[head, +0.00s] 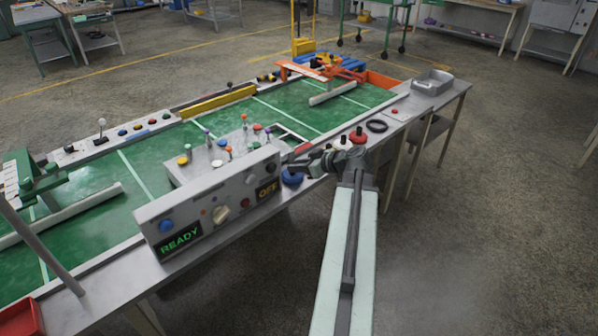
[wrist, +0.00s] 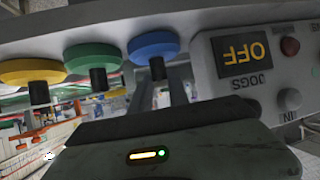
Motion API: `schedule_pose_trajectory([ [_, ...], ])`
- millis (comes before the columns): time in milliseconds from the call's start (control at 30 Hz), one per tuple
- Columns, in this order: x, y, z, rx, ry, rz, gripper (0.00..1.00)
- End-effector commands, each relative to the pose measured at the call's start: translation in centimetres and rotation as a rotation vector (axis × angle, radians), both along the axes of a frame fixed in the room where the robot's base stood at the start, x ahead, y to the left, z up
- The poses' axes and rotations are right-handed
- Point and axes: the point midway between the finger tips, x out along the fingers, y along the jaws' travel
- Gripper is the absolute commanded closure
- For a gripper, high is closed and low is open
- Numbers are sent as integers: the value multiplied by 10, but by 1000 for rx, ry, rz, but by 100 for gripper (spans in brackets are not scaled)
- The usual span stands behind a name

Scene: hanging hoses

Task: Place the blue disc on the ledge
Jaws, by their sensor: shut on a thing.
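The blue disc (wrist: 153,45) has a short dark knob and shows upside down in the wrist view. It also shows in the head view (head: 291,178), at the bench's near edge beside the console with the OFF display. My gripper (head: 299,167) is shut on the blue disc by its knob; in the wrist view its fingers (wrist: 161,88) are at the knob and partly hidden by the wrist body. A pale grey strip, which looks like the ledge (wrist: 115,36), runs behind the discs in the wrist view. I cannot tell whether the blue disc touches it.
A green disc (wrist: 93,57) and a yellow disc (wrist: 32,71) stand in a row beside the blue one. The control console (head: 215,205) is close by.

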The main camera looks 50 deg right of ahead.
Motion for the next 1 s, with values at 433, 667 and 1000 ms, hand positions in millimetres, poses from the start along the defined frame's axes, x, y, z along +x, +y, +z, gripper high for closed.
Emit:
schedule_pose_trajectory([
  [433,0,-1,-1,0,0,-1,57],
  [667,-1,-1,2,0,0,-1,57],
  [1000,-62,-8,42,1,-1,-6,57],
])
